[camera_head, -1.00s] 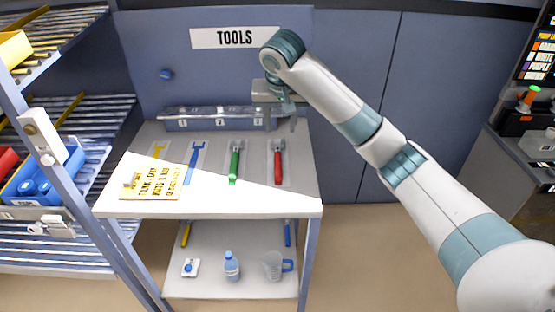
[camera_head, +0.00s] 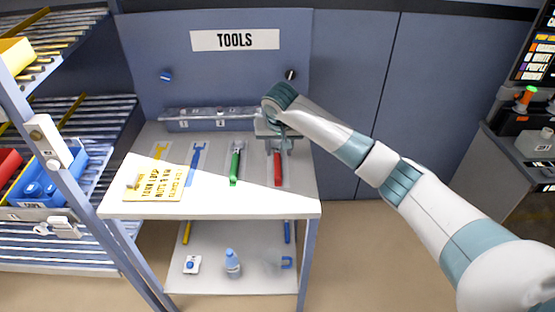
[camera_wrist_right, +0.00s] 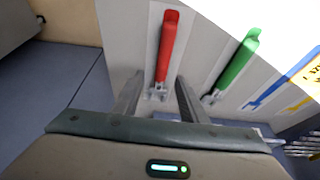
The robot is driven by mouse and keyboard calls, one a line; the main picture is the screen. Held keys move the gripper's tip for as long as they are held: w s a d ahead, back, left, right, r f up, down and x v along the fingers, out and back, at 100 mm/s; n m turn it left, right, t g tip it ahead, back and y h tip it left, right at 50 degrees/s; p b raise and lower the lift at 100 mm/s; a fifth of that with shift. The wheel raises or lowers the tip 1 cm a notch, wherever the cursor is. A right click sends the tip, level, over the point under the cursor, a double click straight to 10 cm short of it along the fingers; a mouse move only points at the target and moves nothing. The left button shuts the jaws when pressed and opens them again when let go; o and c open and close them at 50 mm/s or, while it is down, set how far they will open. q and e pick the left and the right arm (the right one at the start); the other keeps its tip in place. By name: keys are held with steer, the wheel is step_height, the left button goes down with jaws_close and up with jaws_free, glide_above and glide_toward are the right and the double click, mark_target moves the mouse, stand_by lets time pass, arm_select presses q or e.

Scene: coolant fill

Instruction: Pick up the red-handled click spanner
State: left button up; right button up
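The red-handled click spanner (camera_head: 277,168) lies on the top shelf of the tool bench, the rightmost of the row of tools. In the right wrist view its red handle (camera_wrist_right: 167,46) points away and its metal head lies between my fingers' tips. My right gripper (camera_head: 277,150) is over the spanner's far end, hiding that part in the head view. In the right wrist view the right gripper (camera_wrist_right: 157,82) is open, with a finger on each side of the spanner and a gap to both. My left gripper is not in view.
A green-handled tool (camera_head: 235,166) lies just left of the spanner. Blue (camera_head: 195,165) and yellow tools lie further left, with a yellow note board (camera_head: 155,183) in front. A clear rail (camera_head: 205,119) runs along the back. The bench's right edge is close.

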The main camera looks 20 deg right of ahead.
mark_target(278, 161)
steer(key=shift+f, duration=0.1)
steer(key=shift+w+f+p, duration=0.15)
steer(key=shift+f+p, duration=0.25)
steer(key=shift+p, duration=0.05)
steer(key=p+x, duration=0.1)
steer(key=x, duration=0.2)
steer(key=shift+a+f, duration=0.1)
steer(key=shift+a, duration=0.1)
steer(key=shift+w+f, duration=0.1)
steer(key=shift+f, duration=0.5)
steer(key=shift+p, duration=0.45)
jaws_close()
